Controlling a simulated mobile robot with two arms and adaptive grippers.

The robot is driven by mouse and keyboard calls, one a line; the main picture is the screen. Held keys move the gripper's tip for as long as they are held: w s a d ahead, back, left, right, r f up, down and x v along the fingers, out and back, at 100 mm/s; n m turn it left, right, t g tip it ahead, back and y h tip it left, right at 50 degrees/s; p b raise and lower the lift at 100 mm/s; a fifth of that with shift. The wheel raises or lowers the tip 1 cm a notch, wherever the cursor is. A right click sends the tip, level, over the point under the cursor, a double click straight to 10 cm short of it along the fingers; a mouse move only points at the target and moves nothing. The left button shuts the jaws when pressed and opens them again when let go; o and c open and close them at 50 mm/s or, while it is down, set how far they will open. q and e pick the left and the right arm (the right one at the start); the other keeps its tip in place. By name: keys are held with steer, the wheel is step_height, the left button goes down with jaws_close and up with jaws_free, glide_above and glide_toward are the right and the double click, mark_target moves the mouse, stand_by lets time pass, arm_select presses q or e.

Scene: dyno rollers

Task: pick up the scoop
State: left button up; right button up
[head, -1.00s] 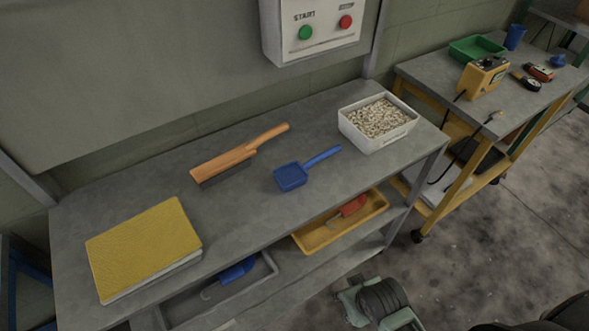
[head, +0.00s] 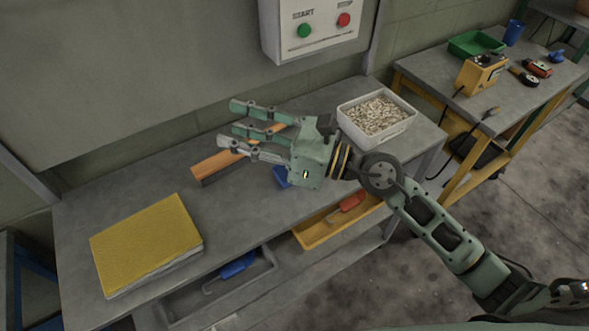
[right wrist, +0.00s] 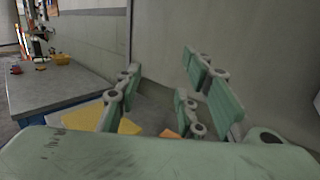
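The blue scoop (head: 281,175) lies on the grey bench top, mostly hidden behind my right gripper in the head view. Only part of its pan shows. My right gripper (head: 238,132) is above the bench, its fingers spread apart and pointing left, over the wooden brush (head: 211,165). It is open and empty. In the right wrist view its fingers (right wrist: 158,105) also stand apart with nothing between them. I cannot see the scoop in the right wrist view. My left gripper is not in view.
A white tub of pellets (head: 378,113) stands at the bench's right end. A yellow pad (head: 146,243) lies at the left. An orange tray (head: 318,233) and a grey tray (head: 262,272) are on the shelf below. A control box (head: 318,22) hangs behind.

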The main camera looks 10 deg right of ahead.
steer(key=w+d+f+n+g+h, duration=0.2)
steer(key=d+f+n+h, duration=0.25)
steer(key=f, duration=0.25)
steer(key=w+d+f+n+g+h, duration=0.1)
steer(key=w+d+f+n+h, duration=0.1)
steer(key=d+f+n+h, duration=0.25)
steer(key=w+d+f+n+h, duration=0.25)
steer(key=d+f+h, duration=0.2)
steer(key=d, duration=0.55)
steer(key=shift+m+h, duration=0.45)
steer(key=shift+m, duration=0.1)
steer(key=p+x, duration=0.2)
steer(key=x, duration=0.4)
steer(key=shift+w+a+p, duration=0.1)
steer(key=shift+w+p, duration=0.15)
steer(key=shift+p, duration=0.15)
steer(key=shift+w+a+f, duration=0.1)
steer(key=shift+w+f, duration=0.2)
steer(key=shift+f, duration=0.2)
jaws_close()
